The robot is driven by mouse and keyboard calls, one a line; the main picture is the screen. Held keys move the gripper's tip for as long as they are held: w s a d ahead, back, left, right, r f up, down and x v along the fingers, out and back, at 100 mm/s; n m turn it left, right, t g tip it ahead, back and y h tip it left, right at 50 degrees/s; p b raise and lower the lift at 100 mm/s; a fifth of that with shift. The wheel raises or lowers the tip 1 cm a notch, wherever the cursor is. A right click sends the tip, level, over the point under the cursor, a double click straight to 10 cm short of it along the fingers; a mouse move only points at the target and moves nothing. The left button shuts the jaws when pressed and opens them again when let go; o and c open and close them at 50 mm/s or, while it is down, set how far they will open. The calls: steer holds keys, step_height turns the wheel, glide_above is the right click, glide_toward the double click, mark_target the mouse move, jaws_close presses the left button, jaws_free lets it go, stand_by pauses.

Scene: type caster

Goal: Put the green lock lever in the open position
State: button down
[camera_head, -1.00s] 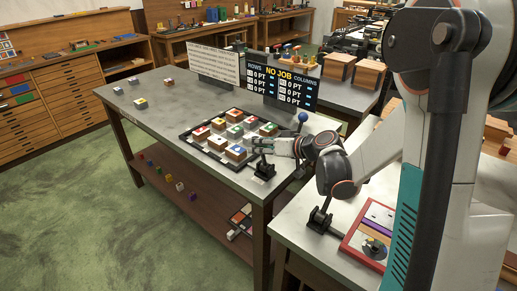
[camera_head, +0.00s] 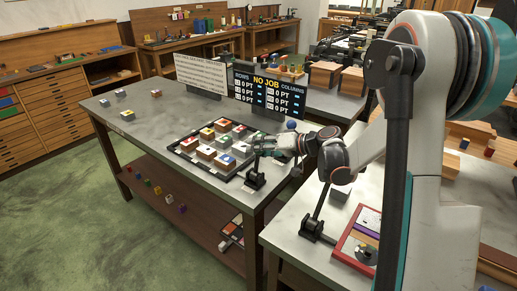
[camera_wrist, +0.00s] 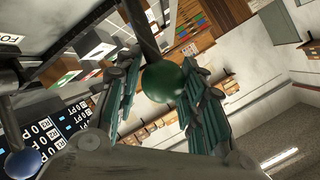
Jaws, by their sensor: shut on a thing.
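The green lock lever shows in the wrist view as a green ball knob (camera_wrist: 163,82) on a dark shaft. My gripper (camera_wrist: 162,98) has one teal-padded finger on each side of the knob and is shut on it. In the head view my gripper (camera_head: 262,147) is at the front right corner of the tray, above the lever's dark base (camera_head: 254,180). The lever looks roughly upright there, and the fingers mostly hide its knob. The tray (camera_head: 206,173) holds several blocks with coloured tops.
A blue-knobbed lever (camera_head: 291,125) stands behind my gripper; its knob also shows in the wrist view (camera_wrist: 22,163). A "NO JOB" score board (camera_head: 268,87) stands behind the tray. Loose blocks (camera_head: 127,115) lie at the table's left. A red-framed board (camera_head: 357,250) lies on the nearer bench.

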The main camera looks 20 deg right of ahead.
steer(key=shift+a, duration=0.1)
steer(key=c, duration=1.1)
jaws_free()
steer(key=shift+s, duration=0.1)
steer(key=shift+s+d+r, duration=0.15)
steer(key=shift+s+d, duration=0.05)
steer(key=shift+d, duration=0.15)
steer(key=v, duration=0.6)
steer(key=shift+s, duration=0.25)
steer(key=shift+d+r, duration=0.1)
steer(key=shift+d, duration=0.05)
